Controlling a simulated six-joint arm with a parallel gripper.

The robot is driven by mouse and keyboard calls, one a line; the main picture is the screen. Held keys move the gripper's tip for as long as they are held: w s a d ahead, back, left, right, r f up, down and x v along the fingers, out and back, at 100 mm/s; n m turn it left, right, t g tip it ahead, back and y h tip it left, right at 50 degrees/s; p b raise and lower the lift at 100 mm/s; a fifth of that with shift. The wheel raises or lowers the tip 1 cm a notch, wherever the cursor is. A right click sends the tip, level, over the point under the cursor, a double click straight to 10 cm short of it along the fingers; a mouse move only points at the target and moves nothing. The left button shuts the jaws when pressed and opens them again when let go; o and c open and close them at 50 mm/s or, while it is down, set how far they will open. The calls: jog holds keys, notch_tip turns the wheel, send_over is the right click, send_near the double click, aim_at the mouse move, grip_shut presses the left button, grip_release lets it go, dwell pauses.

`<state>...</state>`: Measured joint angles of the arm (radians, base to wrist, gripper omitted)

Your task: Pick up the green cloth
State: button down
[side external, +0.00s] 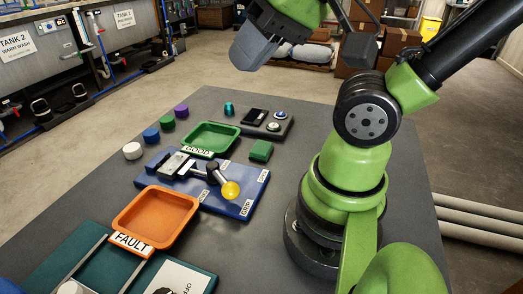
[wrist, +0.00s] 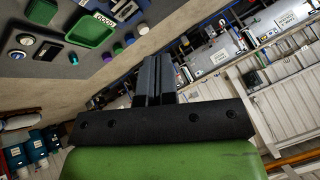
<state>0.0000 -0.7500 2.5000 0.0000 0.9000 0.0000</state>
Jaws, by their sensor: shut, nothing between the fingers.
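The green cloth (side external: 261,151) looks like a small folded green block lying flat on the grey table, just right of the green tray. In the wrist view the green cloth (wrist: 42,12) shows at the top left, beside the tray. My gripper (side external: 246,58) is raised high above the table's far edge, well above and apart from the cloth. Its grey fingers are shut together with nothing held. In the wrist view the shut fingers of my gripper (wrist: 160,60) point away from the cloth, toward the tanks.
The green GOOD tray (side external: 236,131) stands left of the cloth. A dark button panel (side external: 251,118) lies behind it. A blue board (side external: 243,208) with a yellow-knobbed lever (side external: 231,190) is in front, then an orange FAULT tray (side external: 157,217).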

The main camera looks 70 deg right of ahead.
jog(key=c, duration=1.8)
grip_release()
jog(key=shift+c, duration=0.2)
jog(key=o, duration=1.8)
jog(key=shift+o, duration=0.2)
